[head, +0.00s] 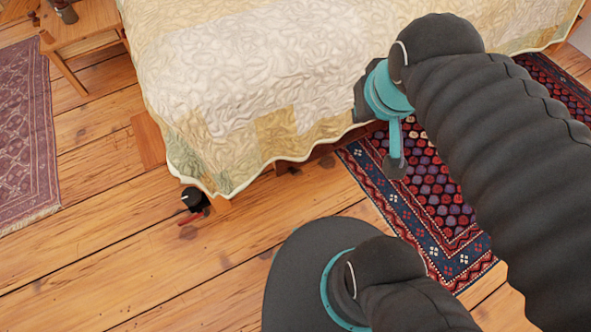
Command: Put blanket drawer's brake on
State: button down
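A black caster (192,197) with a red lever (188,219) sits on the floor just below the near left corner of the quilt. The red lever sticks out toward the lower left; its exact tilt is too small to tell. The blanket drawer's body is mostly hidden under the quilt; a wooden piece (149,141) showing at the left of the bed may be part of it. My gripper (397,166) hangs at the end of my arm, beside the quilt's front edge and above the patterned rug, well right of the caster. Whether its fingers are open cannot be told.
A bed with a cream patchwork quilt (250,70) fills the back. A patterned rug (450,220) lies at the right, partly behind my arm. A purple rug (25,140) and a small wooden table (88,35) are at the left. Plank floor (110,250) is clear around the caster.

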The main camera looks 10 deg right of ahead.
aim_at(294, 172)
jog(key=k, duration=1.35)
jog(key=u, duration=0.35)
jog(key=i, duration=0.7)
jog(key=u, duration=0.3)
